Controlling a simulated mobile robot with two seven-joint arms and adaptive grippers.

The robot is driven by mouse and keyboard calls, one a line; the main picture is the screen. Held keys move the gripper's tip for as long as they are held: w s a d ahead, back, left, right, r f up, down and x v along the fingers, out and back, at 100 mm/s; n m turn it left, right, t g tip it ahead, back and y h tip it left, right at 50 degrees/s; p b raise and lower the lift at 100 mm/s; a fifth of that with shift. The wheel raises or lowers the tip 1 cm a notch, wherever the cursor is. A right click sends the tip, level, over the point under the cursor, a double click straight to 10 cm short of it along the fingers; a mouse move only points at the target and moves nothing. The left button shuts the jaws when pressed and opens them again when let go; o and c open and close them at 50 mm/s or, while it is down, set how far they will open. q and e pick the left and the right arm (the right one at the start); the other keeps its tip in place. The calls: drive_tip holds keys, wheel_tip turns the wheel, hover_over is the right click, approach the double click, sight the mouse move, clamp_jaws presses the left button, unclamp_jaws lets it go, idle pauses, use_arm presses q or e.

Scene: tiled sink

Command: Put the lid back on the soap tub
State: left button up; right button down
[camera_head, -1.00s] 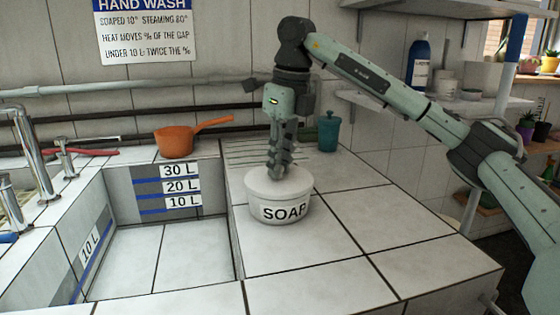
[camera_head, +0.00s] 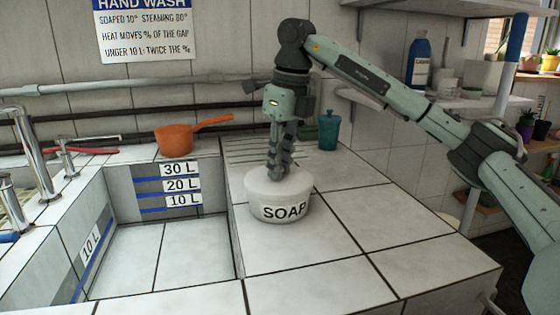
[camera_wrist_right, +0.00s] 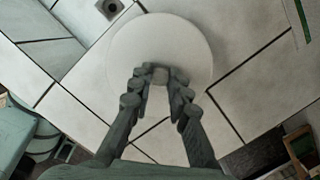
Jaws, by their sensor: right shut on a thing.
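The white soap tub (camera_head: 278,209), marked SOAP, stands upright on the tiled counter to the right of the sink basin. A round white lid (camera_head: 262,187) lies over its top and shows as a pale disc (camera_wrist_right: 160,38) in the right wrist view. My right gripper (camera_head: 278,176) points straight down over the middle of the lid, and its fingers (camera_wrist_right: 161,78) are shut on the lid's small knob. Whether the lid is fully seated on the rim cannot be told. My left gripper is not in view.
An orange saucepan (camera_head: 175,141) stands behind the basin and a teal container (camera_head: 328,131) stands behind the tub. A tap (camera_head: 35,150) rises at the left. A shelf (camera_head: 440,108) holds a blue bottle (camera_head: 421,62). The counter right of the tub is clear.

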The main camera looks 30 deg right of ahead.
drive_tip(key=c, duration=1.4)
unclamp_jaws()
drive_tip(key=shift+o, duration=0.7)
drive_tip(key=o, duration=0.4)
drive_tip(key=shift+r, duration=0.15)
drive_tip(key=shift+r+p, duration=2.05)
drive_tip(key=shift+r, duration=0.2)
drive_tip(key=shift+r+p, duration=0.45)
drive_tip(key=shift+r, duration=0.7)
